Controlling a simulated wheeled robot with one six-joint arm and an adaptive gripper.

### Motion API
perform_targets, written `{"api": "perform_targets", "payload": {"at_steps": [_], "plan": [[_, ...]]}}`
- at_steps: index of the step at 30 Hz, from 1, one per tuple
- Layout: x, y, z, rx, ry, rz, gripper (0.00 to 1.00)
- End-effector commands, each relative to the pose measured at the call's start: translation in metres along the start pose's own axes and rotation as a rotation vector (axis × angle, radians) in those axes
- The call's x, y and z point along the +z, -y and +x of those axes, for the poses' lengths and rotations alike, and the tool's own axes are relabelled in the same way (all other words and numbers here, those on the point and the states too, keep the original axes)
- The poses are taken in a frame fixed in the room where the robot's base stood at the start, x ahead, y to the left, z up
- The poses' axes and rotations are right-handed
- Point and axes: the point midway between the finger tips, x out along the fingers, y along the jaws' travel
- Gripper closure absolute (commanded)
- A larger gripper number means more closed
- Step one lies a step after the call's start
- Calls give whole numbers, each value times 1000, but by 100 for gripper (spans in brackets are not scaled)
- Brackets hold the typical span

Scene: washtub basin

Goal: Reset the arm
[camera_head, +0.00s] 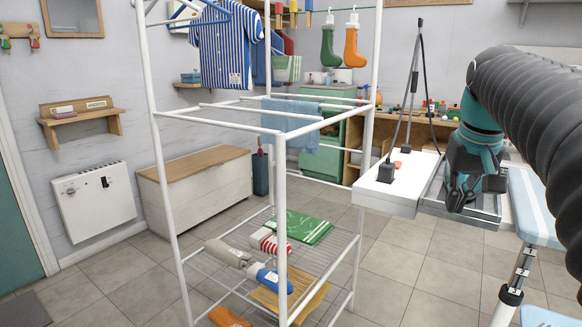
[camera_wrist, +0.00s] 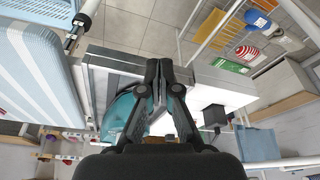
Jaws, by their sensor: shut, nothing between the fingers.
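My gripper (camera_head: 459,201) is at the right in the head view, low over the grey tray-like end of a white shelf (camera_head: 385,200). In the wrist view my gripper (camera_wrist: 160,66) is shut, with its two black fingers together and nothing between them. The shelf's grey end (camera_wrist: 115,57) lies below the fingers there. A teal object (camera_wrist: 126,108) shows partly behind the left finger; I cannot tell what it is. My dark ribbed arm hose hides much of the right side of the head view.
A white drying rack (camera_head: 282,200) stands in the middle, with folded cloths and bottles on its lower shelf. A striped shirt (camera_head: 225,48) hangs above. A light-blue ironing board (camera_head: 535,205) is close at the right. A wooden-topped chest (camera_head: 195,185) stands by the wall.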

Motion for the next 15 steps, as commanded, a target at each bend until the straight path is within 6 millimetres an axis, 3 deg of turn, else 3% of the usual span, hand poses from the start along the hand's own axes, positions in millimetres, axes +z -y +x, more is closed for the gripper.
{"api": "perform_targets", "payload": {"at_steps": [8,15], "plan": [[53,25,56,-1,-65,15,100],[134,58,107,-20,-128,-22,100]]}}
